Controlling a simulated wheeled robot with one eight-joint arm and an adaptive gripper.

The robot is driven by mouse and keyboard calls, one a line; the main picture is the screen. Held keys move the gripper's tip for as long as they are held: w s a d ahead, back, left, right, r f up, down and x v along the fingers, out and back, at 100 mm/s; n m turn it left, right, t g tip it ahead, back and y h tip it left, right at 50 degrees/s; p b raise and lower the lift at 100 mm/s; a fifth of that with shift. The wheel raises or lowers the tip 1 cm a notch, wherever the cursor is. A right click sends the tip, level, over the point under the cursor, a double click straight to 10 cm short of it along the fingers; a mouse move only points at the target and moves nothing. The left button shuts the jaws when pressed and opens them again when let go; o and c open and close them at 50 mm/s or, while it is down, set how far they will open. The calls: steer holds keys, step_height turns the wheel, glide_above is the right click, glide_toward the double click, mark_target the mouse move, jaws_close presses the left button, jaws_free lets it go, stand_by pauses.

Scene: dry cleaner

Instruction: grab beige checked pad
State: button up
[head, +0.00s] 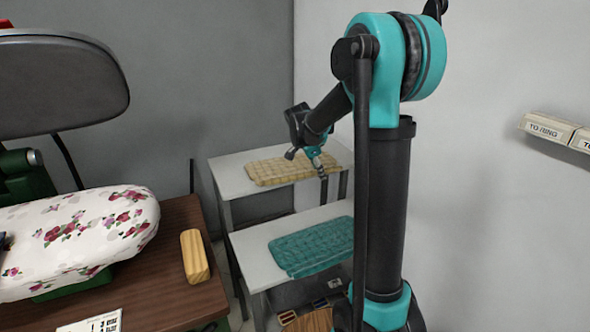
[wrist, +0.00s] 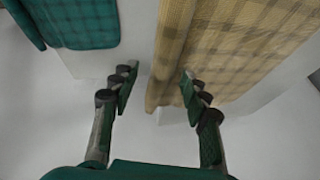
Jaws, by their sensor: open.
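The beige checked pad (head: 270,172) lies flat on the upper white table in the head view. In the wrist view the pad (wrist: 235,45) fills the upper right, with its near edge hanging close to the fingers. In the head view my gripper (head: 318,165) is at the right end of the pad, partly hidden by my arm.
A teal checked pad (head: 312,247) lies on the lower white table (head: 245,242), and also shows in the wrist view (wrist: 75,22). A floral ironing board (head: 75,235) and a wooden block (head: 195,257) are on the left. A white wall stands behind the tables.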

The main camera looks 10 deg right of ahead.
jaws_close()
steer(key=shift+r, duration=0.1)
stand_by(0.5)
